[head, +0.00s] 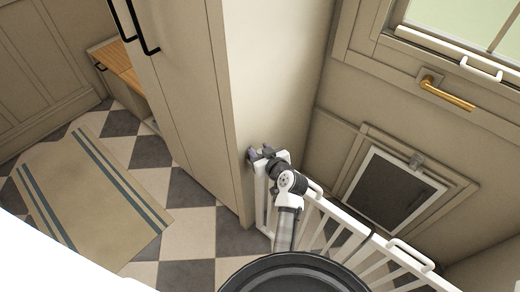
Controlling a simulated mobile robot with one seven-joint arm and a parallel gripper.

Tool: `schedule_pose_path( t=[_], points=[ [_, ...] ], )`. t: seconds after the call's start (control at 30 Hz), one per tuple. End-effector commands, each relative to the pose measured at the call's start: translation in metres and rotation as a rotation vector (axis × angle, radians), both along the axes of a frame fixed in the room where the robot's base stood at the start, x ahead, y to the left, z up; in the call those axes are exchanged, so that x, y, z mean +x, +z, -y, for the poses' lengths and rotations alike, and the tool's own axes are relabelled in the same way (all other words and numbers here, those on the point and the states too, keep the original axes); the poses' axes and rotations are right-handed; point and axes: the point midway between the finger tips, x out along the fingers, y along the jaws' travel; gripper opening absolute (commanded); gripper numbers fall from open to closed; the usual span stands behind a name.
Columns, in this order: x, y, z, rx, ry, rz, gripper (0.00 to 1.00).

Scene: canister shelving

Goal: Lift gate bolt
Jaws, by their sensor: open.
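The white gate (345,215) runs from the corner of the tall cabinet toward the lower right, with thin upright bars below its top rail. My gripper (257,153) is at the gate's left end post (261,195), close to the cabinet corner. It is open, with the fingers toward the cabinet side. The gate bolt cannot be made out; my gripper and wrist cover the top of that end post. I cannot tell whether the fingers touch anything.
The tall cabinet (185,80) stands just left of the gripper. A door with a brass handle (447,95) and a framed pet flap (390,190) is behind the gate. A striped rug (90,200) lies on the checkered floor (190,235) at left.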

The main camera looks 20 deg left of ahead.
Motion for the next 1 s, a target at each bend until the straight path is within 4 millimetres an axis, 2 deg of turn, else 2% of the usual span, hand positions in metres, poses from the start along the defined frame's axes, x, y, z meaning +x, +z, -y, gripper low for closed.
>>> schedule_pose_path(
  t=[0.23,0.57,0.8,1.0],
  points=[
    [0.001,0.000,-0.001,0.001,0.000,0.001,0.42],
    [0.001,0.000,0.000,0.001,0.000,0.001,0.00],
    [0.001,0.003,0.000,0.001,0.000,0.001,0.00],
    [0.001,0.032,-0.001,0.002,0.001,0.004,0.00]
  ],
)
